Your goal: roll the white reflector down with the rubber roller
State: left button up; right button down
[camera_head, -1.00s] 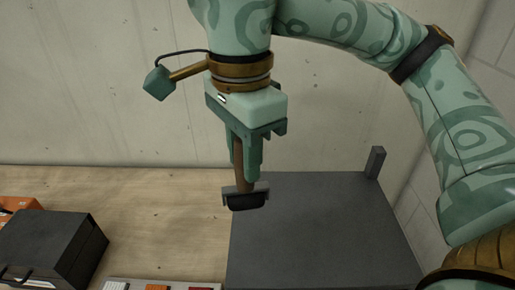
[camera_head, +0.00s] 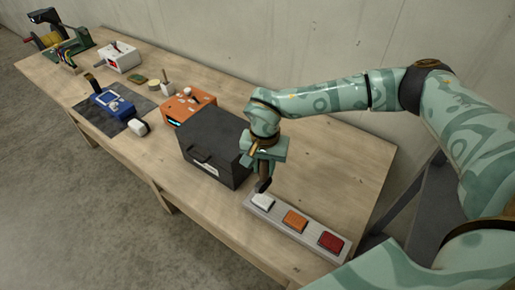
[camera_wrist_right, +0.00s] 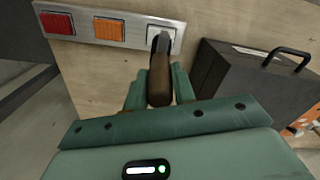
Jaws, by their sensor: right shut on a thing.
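The white reflector (camera_head: 262,202) sits at the left end of a grey metal strip (camera_head: 279,218), beside an orange reflector (camera_head: 294,220) and a red one (camera_head: 331,240). My right gripper (camera_head: 264,172) is shut on the brown handle of the rubber roller (camera_head: 262,187), directly above the white reflector. In the right wrist view the handle (camera_wrist_right: 159,82) stands between the fingers, and the roller end partly covers the white reflector (camera_wrist_right: 153,33). I cannot tell whether the roller touches it. My left gripper is not in view.
A dark case (camera_head: 212,150) stands close to the left of my right gripper. An orange box (camera_head: 187,107), a blue device (camera_head: 112,103) on a dark mat and a white box (camera_head: 120,57) are farther left. The table (camera_head: 340,165) is bare behind the strip.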

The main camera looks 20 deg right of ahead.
aim_at(262, 180)
jog(key=shift+f, duration=0.25)
jog(key=shift+r, duration=0.1)
jog(key=shift+f+b, duration=1.75)
jog(key=shift+f, duration=1.4)
jog(key=shift+f, duration=0.4)
jog(key=shift+w+a, duration=0.15)
jog(key=shift+w, duration=0.1)
jog(key=shift+s, duration=0.1)
